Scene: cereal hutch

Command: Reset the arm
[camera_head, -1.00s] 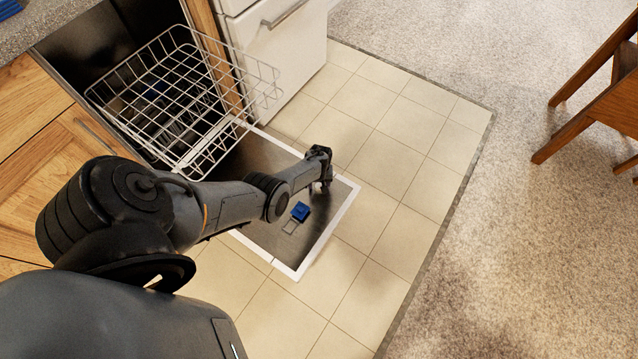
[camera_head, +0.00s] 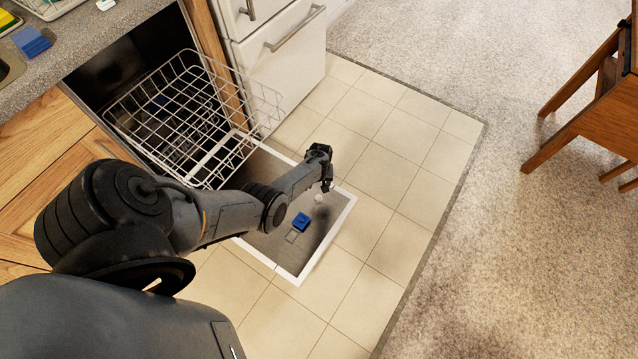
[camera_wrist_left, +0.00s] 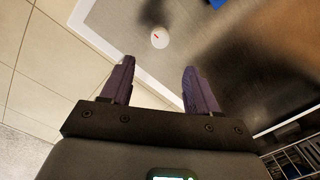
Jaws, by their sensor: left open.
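My left arm reaches in from the left in the head view, and its gripper (camera_head: 327,186) hangs over the open dishwasher door (camera_head: 262,243). In the left wrist view the two fingers of the left gripper (camera_wrist_left: 158,88) are spread apart with nothing between them. Beyond the fingertips a small round white thing (camera_wrist_left: 159,38) with a red mark lies on the door; it also shows in the head view (camera_head: 319,198). My right gripper is in neither view.
A blue block-like thing (camera_head: 301,221) is on the door. The white wire rack (camera_head: 190,115) is pulled out above the door's inner end. A white drawer unit (camera_head: 280,65) stands beside it. Tiled floor (camera_head: 385,170) is clear; a wooden chair (camera_head: 590,115) stands at right.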

